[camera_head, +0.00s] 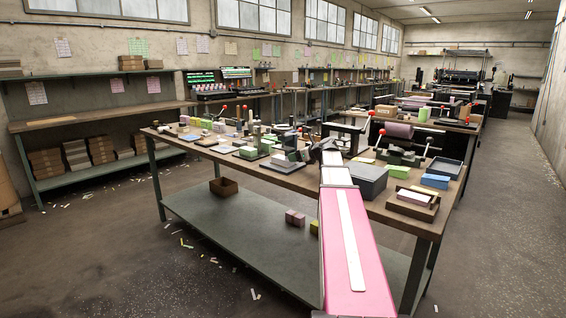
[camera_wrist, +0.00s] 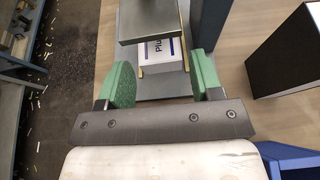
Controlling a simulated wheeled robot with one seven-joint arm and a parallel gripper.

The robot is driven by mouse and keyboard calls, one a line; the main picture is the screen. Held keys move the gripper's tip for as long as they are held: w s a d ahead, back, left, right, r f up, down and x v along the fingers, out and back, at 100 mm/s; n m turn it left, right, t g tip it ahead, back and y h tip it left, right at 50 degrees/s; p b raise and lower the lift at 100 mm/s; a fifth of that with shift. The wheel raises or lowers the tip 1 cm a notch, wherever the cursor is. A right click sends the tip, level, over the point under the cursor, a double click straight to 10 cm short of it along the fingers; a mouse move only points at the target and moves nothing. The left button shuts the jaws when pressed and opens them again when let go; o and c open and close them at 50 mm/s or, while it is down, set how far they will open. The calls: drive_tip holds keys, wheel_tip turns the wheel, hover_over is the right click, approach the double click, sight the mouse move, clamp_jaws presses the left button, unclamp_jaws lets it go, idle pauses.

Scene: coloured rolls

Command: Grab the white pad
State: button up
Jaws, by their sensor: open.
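A white pad (camera_wrist: 157,53) with dark blue lettering shows in the wrist view, partly covered by a grey metal plate (camera_wrist: 150,20) that overhangs its far part. My gripper (camera_wrist: 162,78) is open, with its two green-padded fingers apart on the left and right of the pad's near end. Nothing is held between them, and I cannot tell the height gap to the pad. In the head view my gripper (camera_head: 330,148) is over the workbench among small fixtures, and this pad cannot be made out there.
The workbench (camera_head: 290,181) is crowded. A dark grey box (camera_head: 367,181) stands close by on the right and also shows in the wrist view (camera_wrist: 291,50). A wooden tray (camera_head: 427,212) with a pale block, blue blocks (camera_head: 435,181) and red-knobbed levers (camera_head: 381,133) are nearby.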

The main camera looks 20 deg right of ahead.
sight(285, 158)
drive_tip(key=shift+x, duration=2.75)
drive_tip(key=shift+a, duration=0.15)
drive_tip(key=c, duration=0.7)
drive_tip(key=shift+r, duration=0.15)
